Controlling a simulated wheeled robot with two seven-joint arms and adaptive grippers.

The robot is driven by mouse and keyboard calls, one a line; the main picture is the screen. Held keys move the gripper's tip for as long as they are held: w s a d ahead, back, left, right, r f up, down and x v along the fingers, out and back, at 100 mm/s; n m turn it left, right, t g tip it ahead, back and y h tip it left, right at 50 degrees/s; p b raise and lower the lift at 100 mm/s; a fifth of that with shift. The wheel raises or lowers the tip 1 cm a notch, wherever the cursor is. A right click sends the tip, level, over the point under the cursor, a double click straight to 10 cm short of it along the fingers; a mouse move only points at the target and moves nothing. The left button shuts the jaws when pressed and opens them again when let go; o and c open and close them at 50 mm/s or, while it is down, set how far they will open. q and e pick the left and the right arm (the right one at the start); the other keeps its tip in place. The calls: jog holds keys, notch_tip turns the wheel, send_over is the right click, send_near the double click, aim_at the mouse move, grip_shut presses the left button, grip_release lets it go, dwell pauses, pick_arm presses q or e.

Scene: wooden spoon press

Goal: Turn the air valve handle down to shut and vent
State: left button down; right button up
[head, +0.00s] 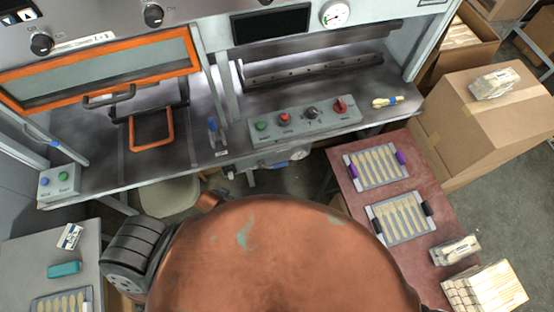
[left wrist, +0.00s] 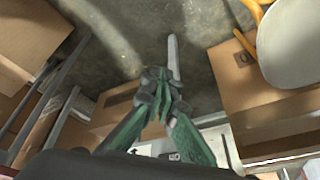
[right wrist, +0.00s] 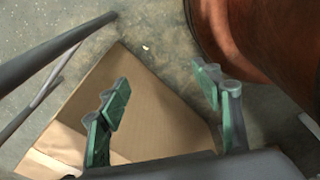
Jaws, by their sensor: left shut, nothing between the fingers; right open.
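My left gripper (left wrist: 160,75) is shut and empty in the left wrist view, above the floor and boxes. My right gripper (right wrist: 165,78) is open and empty in the right wrist view, above a cardboard box. Neither gripper shows in the head view, and neither wrist view shows the blue handle.
The control box (head: 305,119) with knobs and buttons sits on the press bench. A red table (head: 397,192) with trays of wooden spoons stands at right. A grey table (head: 85,255) is at lower left. A pale stool (head: 170,196) is under the bench. A large carton (head: 485,120) stands at right.

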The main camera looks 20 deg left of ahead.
aim_at(284, 164)
pick_arm(q)
jog(key=w+d+r+t+p, duration=0.1)
jog(key=r+p, duration=0.1)
jog(key=r, duration=0.7)
jog(key=w+d+r+m+p, duration=0.1)
jog(key=r+p, duration=0.1)
jog(key=r, duration=0.6)
jog(key=w+d+r+t+p, duration=0.1)
jog(key=d+r+p, duration=0.1)
jog(key=r, duration=0.7)
jog(key=w+d+f+m+h, duration=0.3)
jog(key=w+d+m+h, duration=0.3)
jog(key=w+d+m, duration=0.2)
jog(key=shift+w+d+m+t, duration=0.15)
jog(key=shift+w+m+t, duration=0.2)
jog(key=shift+w, duration=0.5)
pick_arm(e)
notch_tip(284, 164, up, 7)
jog(key=s, duration=0.1)
pick_arm(q)
jog(key=shift+w+f, duration=0.1)
jog(key=shift+f, duration=0.05)
